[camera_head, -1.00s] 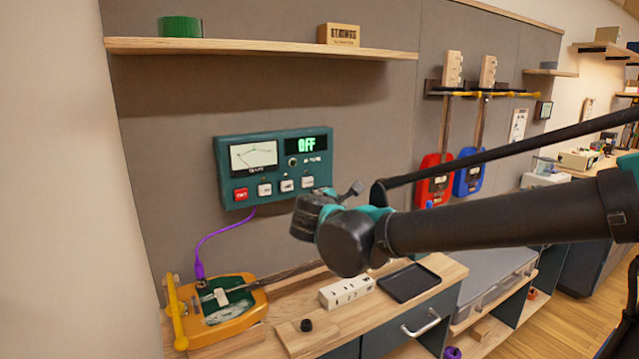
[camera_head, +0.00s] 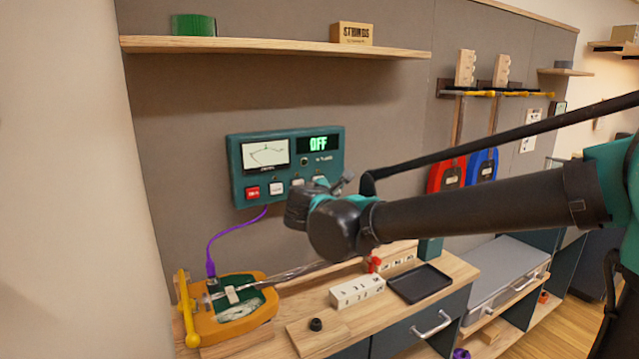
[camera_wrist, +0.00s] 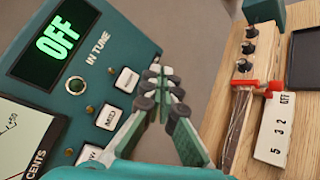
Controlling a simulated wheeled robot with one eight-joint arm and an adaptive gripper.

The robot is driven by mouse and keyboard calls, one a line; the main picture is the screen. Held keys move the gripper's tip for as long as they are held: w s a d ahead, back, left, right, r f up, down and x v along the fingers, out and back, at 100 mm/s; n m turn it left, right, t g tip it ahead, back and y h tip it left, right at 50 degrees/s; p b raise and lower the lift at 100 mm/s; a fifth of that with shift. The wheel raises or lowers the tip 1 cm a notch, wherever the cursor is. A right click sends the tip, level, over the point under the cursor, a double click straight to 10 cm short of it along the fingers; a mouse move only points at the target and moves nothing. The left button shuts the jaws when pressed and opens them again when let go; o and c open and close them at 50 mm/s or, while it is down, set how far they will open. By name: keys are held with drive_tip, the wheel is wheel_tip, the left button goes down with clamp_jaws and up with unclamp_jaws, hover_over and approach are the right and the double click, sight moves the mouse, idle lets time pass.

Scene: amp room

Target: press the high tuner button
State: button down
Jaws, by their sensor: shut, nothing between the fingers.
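The teal tuner panel (camera_head: 237,170) hangs on the grey wall, with its display reading OFF. In the wrist view, the white button nearest my fingers (camera_wrist: 127,80) is the end one of its row. Its label is too small to read surely. A button marked MID (camera_wrist: 108,117) sits beside it, and another white one (camera_wrist: 89,154) is partly hidden. In the head view my wrist hides part of the panel's lower right.
An orange-bodied instrument (camera_head: 235,310) lies on the wooden bench, joined to the panel by a purple cable (camera_head: 225,232). A white numbered block (camera_head: 357,291) and a black tray (camera_head: 420,283) sit on the bench. A shelf (camera_head: 270,46) runs above the panel.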

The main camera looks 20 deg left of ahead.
drive_tip(key=shift+w+a, duration=1.65)
drive_tip(key=shift+a, duration=0.3)
drive_tip(key=shift+w+a, duration=0.15)
drive_tip(key=shift+w+a, duration=0.15)
drive_tip(key=shift+w+a, duration=0.25)
drive_tip(key=shift+a, duration=0.1)
idle(0.8)
drive_tip(key=shift+s+d, duration=0.1)
drive_tip(key=shift+d, duration=0.05)
drive_tip(key=shift+s+d, duration=0.45)
drive_tip(key=shift+d, duration=0.1)
idle(0.3)
drive_tip(key=s+d, duration=0.1)
drive_tip(key=d, duration=0.1)
drive_tip(key=s+d, duration=0.1)
drive_tip(key=s, duration=0.1)
drive_tip(key=shift+s+d, duration=0.15)
drive_tip(key=shift+d, duration=0.2)
